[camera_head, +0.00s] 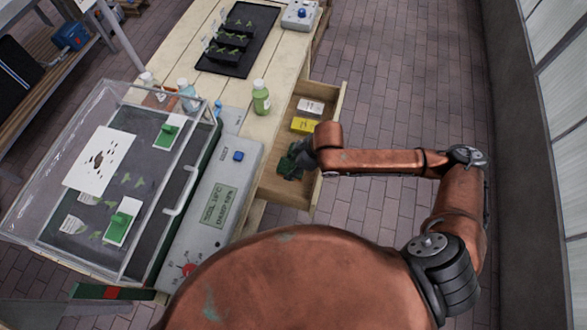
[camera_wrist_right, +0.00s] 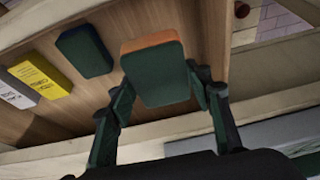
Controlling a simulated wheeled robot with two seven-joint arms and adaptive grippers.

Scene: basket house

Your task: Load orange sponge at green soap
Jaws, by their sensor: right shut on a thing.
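The orange sponge (camera_wrist_right: 158,76) has an orange edge and a dark green face. In the right wrist view it sits between the two fingers of my right gripper (camera_wrist_right: 162,90), which is shut on it. In the head view my right gripper (camera_head: 294,162) is over the open drawer, and the sponge is hard to make out there. A bottle of green soap (camera_head: 261,100) with a white cap stands upright on the wooden table, beyond the gripper and to its left. My left gripper is not in view.
The open drawer (camera_head: 335,103) also holds a white box (camera_head: 310,106), a yellow box (camera_head: 304,125) and a blue-edged sponge (camera_wrist_right: 84,51). A clear-lidded case (camera_head: 150,95) and a grey control panel (camera_head: 213,205) stand left. Other bottles (camera_head: 188,93) stand left of the green soap.

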